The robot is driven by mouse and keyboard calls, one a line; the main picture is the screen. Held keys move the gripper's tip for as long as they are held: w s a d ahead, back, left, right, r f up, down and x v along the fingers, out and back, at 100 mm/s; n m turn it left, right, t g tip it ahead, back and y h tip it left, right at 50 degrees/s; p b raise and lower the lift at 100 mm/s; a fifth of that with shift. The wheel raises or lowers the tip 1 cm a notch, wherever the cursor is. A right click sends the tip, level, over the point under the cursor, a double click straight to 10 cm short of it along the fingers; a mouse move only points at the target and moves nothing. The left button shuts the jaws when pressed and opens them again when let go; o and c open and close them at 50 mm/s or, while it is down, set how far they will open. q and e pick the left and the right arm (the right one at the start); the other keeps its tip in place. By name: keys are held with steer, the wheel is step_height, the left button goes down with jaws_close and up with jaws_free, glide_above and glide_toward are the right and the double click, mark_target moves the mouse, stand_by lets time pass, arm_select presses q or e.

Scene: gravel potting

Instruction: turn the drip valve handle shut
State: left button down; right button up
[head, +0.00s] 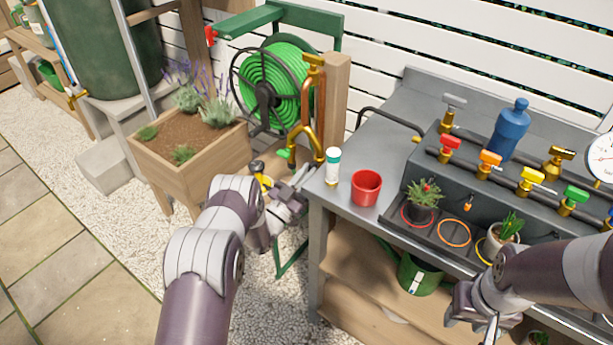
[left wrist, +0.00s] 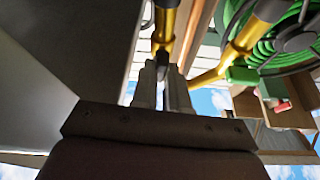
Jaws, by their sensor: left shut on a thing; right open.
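My left gripper (head: 298,182) is beside the bench's left corner, below the brass and copper tap pipe (head: 304,137). In the left wrist view its fingers (left wrist: 165,82) are shut with their tips at a brass part (left wrist: 165,28); the grip itself is hard to make out. Valves with red (head: 450,142), orange (head: 490,157), yellow (head: 532,174) and green (head: 577,194) handles line the bench manifold. A grey-handled valve (head: 453,101) stands behind them. Which handle is the drip valve's I cannot tell. My right gripper (head: 476,318) is open and empty before the bench front.
A white bottle with a green cap (head: 332,168) and a red cup (head: 366,188) stand near the bench corner, close to my left gripper. A blue bottle (head: 508,130) stands behind the manifold. A green hose reel (head: 272,90) and wooden planter (head: 190,160) are at the left.

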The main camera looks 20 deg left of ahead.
arm_select(q)
steer(key=shift+w+a+r+m+g+h+b, duration=0.1)
steer(key=shift+m+g+h+b, duration=0.8)
steer(key=shift+m, duration=2.45)
steer(key=shift+s+a+r+m+g+h+b, duration=0.15)
steer(key=shift+m+g+b, duration=1.35)
steer(key=shift+m, duration=1.9)
steer(key=shift+w+d+m+g+h+b, duration=0.15)
steer(key=shift+m+g+h+b, duration=0.7)
steer(key=shift+m, duration=2.5)
steer(key=shift+a+g+y+b, duration=0.1)
steer(key=shift+g+y+b, duration=0.2)
steer(key=shift+g, duration=0.15)
steer(key=c, duration=1.1)
jaws_free()
steer(key=shift+c, duration=0.2)
